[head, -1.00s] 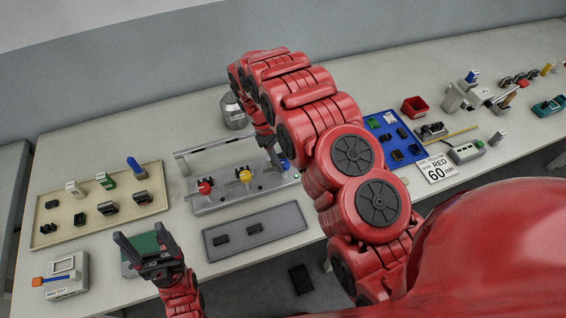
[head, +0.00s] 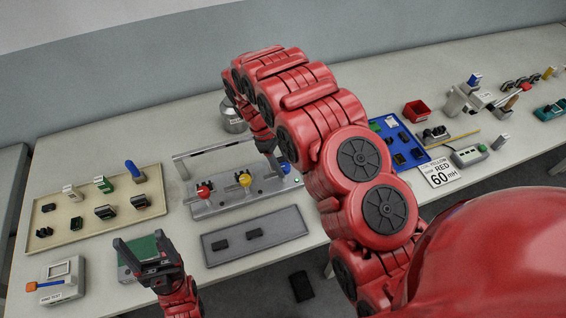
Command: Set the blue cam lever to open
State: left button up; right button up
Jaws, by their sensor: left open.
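The blue cam lever's knob (head: 285,168) shows at the right end of the grey fixture (head: 215,209), partly hidden by my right gripper and arm. The yellow lever knob (head: 245,180) and the red lever knob (head: 204,191) stand to its left on the same fixture. My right gripper (head: 272,155) reaches down just beside the blue knob. Its fingertips are small and partly hidden, so I cannot tell whether they touch the knob or are open. My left gripper (head: 142,249) is open and empty in front of the fixture, over a green board (head: 128,268).
A beige tray (head: 85,235) with several connectors lies at left, a grey tray (head: 285,228) with two dark parts in front. A metal canister (head: 233,118) stands behind the fixture.

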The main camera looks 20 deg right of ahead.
jog(key=shift+o, duration=1)
jog(key=p+v, duration=0.3)
jog(key=v, duration=1.4)
jog(key=shift+a, duration=0.2)
jog(key=shift+r, duration=0.1)
